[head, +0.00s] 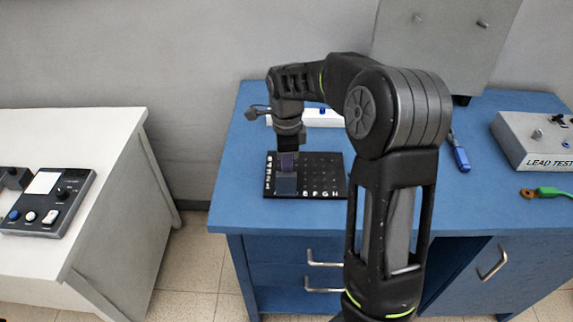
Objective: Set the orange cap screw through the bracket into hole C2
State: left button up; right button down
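The black hole board (322,176) lies on the blue bench, with white letters along its front edge and white marks down its left side. My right gripper (287,168) points down over the left part of the board. Its fingers are small and dark here, and I cannot tell whether they are apart or hold something. A grey-blue block-like piece (286,184), possibly the bracket, shows on the board just below the fingers. I cannot make out the orange cap screw. Hole C2 cannot be picked out, and the gripper covers part of the board. My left gripper is out of view.
The blue bench (232,190) holds a blue-handled tool (460,155), a LEAD TEST box (530,138), a green clip with a brown ring (545,192) and a white unit (322,116). A grey panel (445,40) stands behind. A white table (100,180) with a control box (45,205) is at left.

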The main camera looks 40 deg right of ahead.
jog(key=shift+m, duration=0.3)
jog(key=c, duration=1.3)
grip_release()
jog(key=shift+r+b, duration=0.4)
jog(key=shift+r, duration=3.5)
